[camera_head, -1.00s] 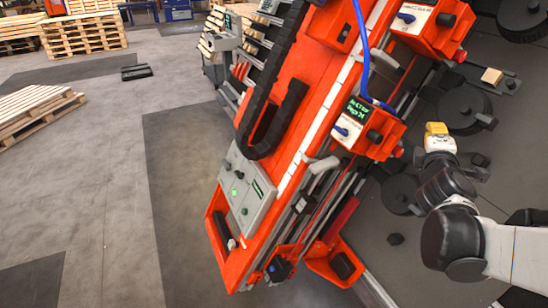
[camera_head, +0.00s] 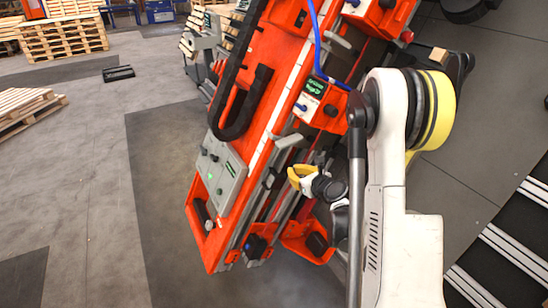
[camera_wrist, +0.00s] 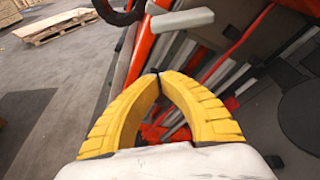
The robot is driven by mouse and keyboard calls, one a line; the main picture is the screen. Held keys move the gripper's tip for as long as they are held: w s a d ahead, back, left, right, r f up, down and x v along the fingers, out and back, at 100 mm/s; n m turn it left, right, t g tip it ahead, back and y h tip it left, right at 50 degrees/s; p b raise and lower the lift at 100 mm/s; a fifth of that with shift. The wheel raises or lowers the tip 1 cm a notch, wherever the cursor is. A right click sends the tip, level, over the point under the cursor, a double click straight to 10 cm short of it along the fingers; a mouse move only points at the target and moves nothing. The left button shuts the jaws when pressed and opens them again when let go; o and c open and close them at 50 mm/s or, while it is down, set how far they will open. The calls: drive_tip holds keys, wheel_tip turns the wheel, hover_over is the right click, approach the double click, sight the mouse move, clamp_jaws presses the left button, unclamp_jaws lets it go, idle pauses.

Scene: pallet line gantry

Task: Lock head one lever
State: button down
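A light grey lever (camera_head: 290,141) sticks out from the orange gantry beam below an orange head unit with a green-text display (camera_head: 314,87). The unit's number is too small to read. In the wrist view the pale lever (camera_wrist: 180,20) lies above and ahead of the fingertips, apart from them. My gripper (camera_head: 291,177) has yellow fingers and is beside the beam, a little below the lever in the head view. In the wrist view my gripper (camera_wrist: 159,75) has its two fingertips meeting, with nothing held between them.
A grey control panel (camera_head: 218,172) sits on the orange frame. A blue hose (camera_head: 317,45) runs down to the head unit, and another orange unit (camera_head: 375,15) is above it. Rails and a black cable chain (camera_head: 240,110) run along the beam. Open floor (camera_head: 90,170) lies left.

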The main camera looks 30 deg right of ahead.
sight(289, 141)
drive_tip(key=p+x, duration=0.1)
drive_tip(key=x, duration=0.9)
drive_tip(key=r, duration=0.4)
drive_tip(key=shift+a+b, duration=0.2)
drive_tip(key=shift+b, duration=0.15)
drive_tip(key=shift+r, duration=0.1)
